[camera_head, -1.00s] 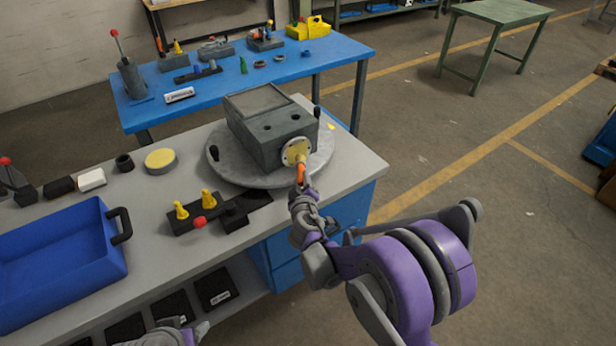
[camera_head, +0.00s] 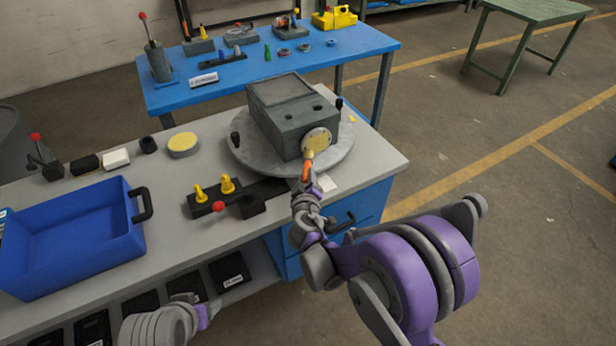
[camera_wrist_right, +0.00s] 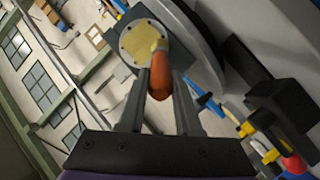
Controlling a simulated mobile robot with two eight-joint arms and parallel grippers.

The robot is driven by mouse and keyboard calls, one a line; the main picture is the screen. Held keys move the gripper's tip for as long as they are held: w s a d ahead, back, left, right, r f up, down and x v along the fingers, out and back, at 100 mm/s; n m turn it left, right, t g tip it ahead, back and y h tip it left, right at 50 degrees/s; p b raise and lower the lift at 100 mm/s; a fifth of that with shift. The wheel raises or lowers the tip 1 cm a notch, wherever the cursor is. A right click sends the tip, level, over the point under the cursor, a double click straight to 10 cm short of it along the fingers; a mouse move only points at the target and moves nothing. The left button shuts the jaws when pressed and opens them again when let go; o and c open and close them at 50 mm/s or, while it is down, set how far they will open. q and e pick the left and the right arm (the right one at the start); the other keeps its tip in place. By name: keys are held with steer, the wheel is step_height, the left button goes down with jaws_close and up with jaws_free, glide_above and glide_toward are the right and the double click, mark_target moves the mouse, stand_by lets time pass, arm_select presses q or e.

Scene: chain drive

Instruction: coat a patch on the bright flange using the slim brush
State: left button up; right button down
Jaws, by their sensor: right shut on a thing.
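The bright flange (camera_head: 327,134) is a round disc with bolt holes on the front face of a grey box housing (camera_head: 290,110). A pale yellow patch covers much of its middle; the flange also shows in the right wrist view (camera_wrist_right: 128,42). My right gripper (camera_head: 304,184) is shut on the slim brush (camera_head: 306,172), which has an orange handle. The brush's yellowish head reaches the flange's lower part and appears to touch it. In the right wrist view the handle (camera_wrist_right: 160,78) sits between the fingers. My left gripper (camera_head: 205,309) is low in the head view, its jaws unclear.
The housing stands on a round grey turntable (camera_head: 245,155). A blue bin (camera_head: 75,235), a yellow-topped round tin (camera_head: 183,145) and a black fixture with yellow knobs (camera_head: 208,208) are on the grey bench. A blue table (camera_head: 370,45) stands behind.

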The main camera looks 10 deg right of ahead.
steer(key=s+d, duration=0.2)
steer(key=s, duration=0.3)
steer(key=shift+s, duration=0.35)
steer(key=shift+s+d, duration=0.1)
steer(key=shift+s+d+b, duration=0.2)
steer(key=shift+s+d, duration=0.05)
steer(key=shift+s, duration=0.4)
steer(key=shift+s+d+b, duration=0.15)
steer(key=shift+s+d, duration=0.05)
steer(key=shift+s, duration=0.45)
